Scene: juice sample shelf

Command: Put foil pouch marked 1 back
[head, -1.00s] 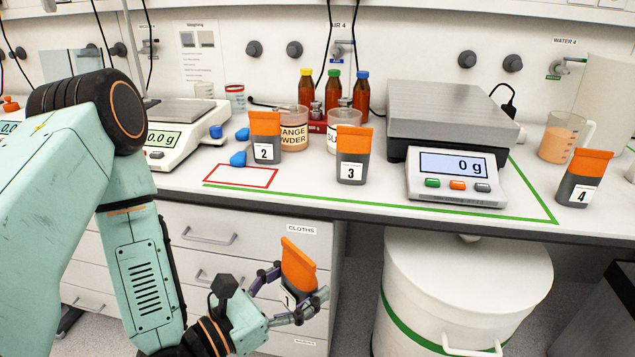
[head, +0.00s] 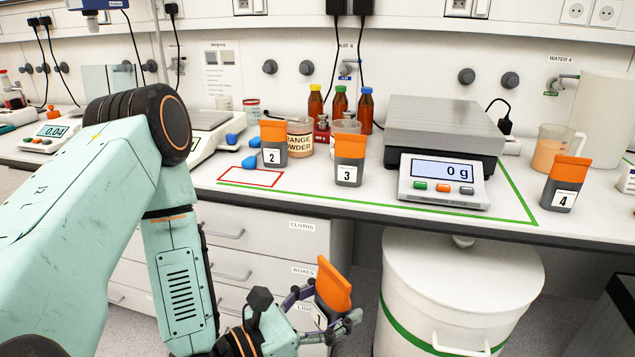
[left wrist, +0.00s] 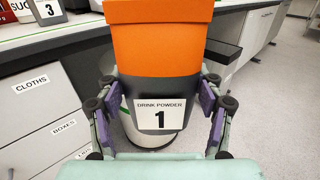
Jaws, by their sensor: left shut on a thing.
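The foil pouch marked 1 (head: 333,287) has an orange top and a dark grey lower part. My left gripper (head: 322,305) is shut on it and holds it in the air in front of the drawers, below the bench edge. In the left wrist view the pouch (left wrist: 160,75) is upright between the fingers (left wrist: 160,112), its label "DRINK POWDER 1" facing the camera. A red outlined rectangle (head: 251,169) on the bench is empty inside. Pouch 2 (head: 273,146) stands behind it, pouch 3 (head: 349,160) to its right, and pouch 4 (head: 566,184) at the far right. My right gripper is not in view.
A large scale (head: 444,180) reading 0 g stands inside a green line. Bottles (head: 340,104), a powder tub (head: 300,137) and a jug (head: 549,150) stand behind. A blue scoop (head: 249,162) lies at the red outline's back edge. A white bin (head: 455,262) stands below the bench.

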